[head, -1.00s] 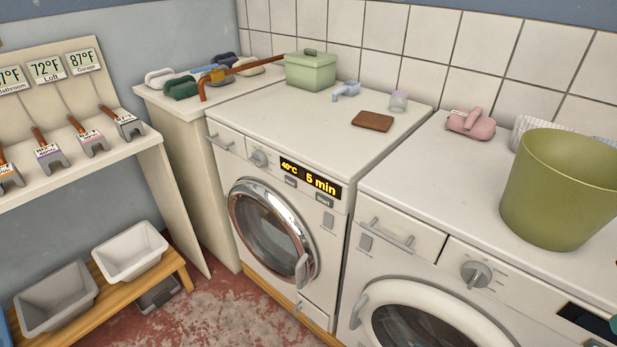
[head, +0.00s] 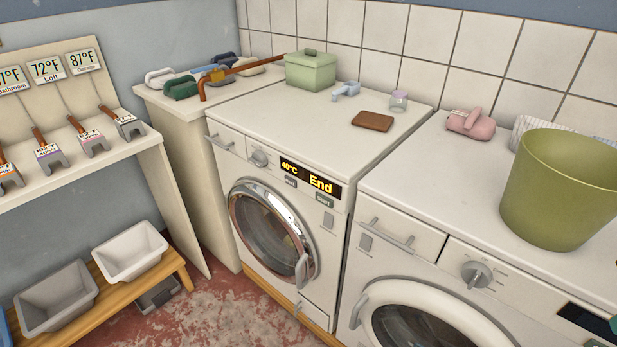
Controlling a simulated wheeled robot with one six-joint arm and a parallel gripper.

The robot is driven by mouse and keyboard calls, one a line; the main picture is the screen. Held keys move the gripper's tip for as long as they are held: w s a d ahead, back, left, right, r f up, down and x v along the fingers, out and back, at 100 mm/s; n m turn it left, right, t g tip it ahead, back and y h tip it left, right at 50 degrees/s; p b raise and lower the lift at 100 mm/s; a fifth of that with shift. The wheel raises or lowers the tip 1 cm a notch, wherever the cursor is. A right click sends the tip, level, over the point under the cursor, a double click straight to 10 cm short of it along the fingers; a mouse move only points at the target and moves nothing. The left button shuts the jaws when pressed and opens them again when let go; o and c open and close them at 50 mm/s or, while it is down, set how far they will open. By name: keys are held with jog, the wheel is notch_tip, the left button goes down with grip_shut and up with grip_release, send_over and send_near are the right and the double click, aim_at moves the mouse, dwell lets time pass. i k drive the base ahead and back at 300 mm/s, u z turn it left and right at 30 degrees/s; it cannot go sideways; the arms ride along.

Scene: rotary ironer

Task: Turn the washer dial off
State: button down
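The left front-loading machine has a chrome-ringed door (head: 272,232) that looks closed. A round grey dial (head: 259,158) sits on its panel, left of a black display (head: 310,179) reading "40°C" and "End" in yellow. The dial's exact pointer position is too small to read. A second machine to the right has a white-ringed door (head: 420,315) and a larger grey dial (head: 476,274) with its grip bar tilted. Which machine is called the washer is not labelled. My gripper is not in view.
A green lidded box (head: 310,71), a brown slab (head: 372,121) and a small jar (head: 398,101) stand on the left machine. A large olive bucket (head: 562,190) stands on the right one. A low wooden bench (head: 110,305) with tubs is at left. Some red floor (head: 215,315) is clear.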

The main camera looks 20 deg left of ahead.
aim_at(260, 159)
jog(key=u, duration=1.2)
jog(key=k, duration=0.45)
jog(key=u, duration=0.5)
jog(key=i, duration=1.25)
jog(key=z, duration=0.65)
